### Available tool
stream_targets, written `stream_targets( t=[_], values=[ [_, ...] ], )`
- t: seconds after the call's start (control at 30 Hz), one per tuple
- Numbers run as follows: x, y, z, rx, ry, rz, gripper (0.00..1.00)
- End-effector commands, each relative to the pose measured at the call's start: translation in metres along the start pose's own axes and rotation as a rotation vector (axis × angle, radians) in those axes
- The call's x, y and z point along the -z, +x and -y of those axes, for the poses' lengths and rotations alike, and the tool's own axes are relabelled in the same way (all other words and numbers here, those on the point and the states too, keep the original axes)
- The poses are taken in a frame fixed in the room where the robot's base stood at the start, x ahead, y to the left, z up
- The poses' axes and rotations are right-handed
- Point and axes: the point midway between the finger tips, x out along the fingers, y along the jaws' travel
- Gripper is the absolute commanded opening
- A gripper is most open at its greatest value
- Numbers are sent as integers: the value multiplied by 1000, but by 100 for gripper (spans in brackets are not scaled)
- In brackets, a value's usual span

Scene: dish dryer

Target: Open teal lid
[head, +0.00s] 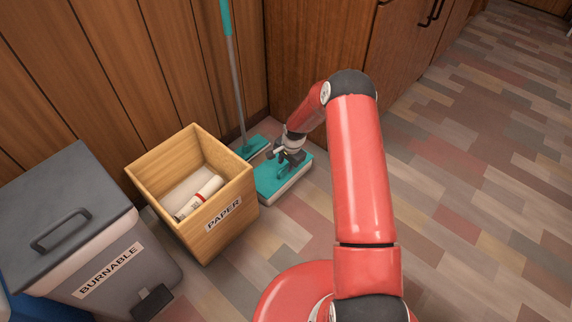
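The teal lid (268,182) lies flat on top of a low pale box (287,190) on the floor, to the right of the wooden paper bin. The lid looks closed on the box. My gripper (284,165) is over the lid, pointing down close to its top surface. It hides the middle of the lid and any handle there. The fingers are small and dark in this view, so I cannot tell whether they touch the lid or are open or shut.
A wooden bin marked PAPER (213,222) holds a white roll (200,197), just left of the teal lid. A grey bin marked BURNABLE (150,262) stands further left. A teal mop (236,75) leans in the corner behind. Tiled floor to the right is clear.

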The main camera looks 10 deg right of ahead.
Motion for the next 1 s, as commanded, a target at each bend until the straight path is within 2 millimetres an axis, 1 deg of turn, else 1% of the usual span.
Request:
stream_targets(
  t=[0.03, 0.1, 0.37, 0.6, 1.0],
  values=[
    [0, 5, 0, 0, -1, 0, 32],
    [0, 7, 0, 0, -1, 0, 32],
    [0, 8, 0, 0, -1, 0, 32],
    [0, 8, 0, 0, -1, 0, 1],
    [-1, 6, 0, -6, -2, 0, 0]
  ],
)
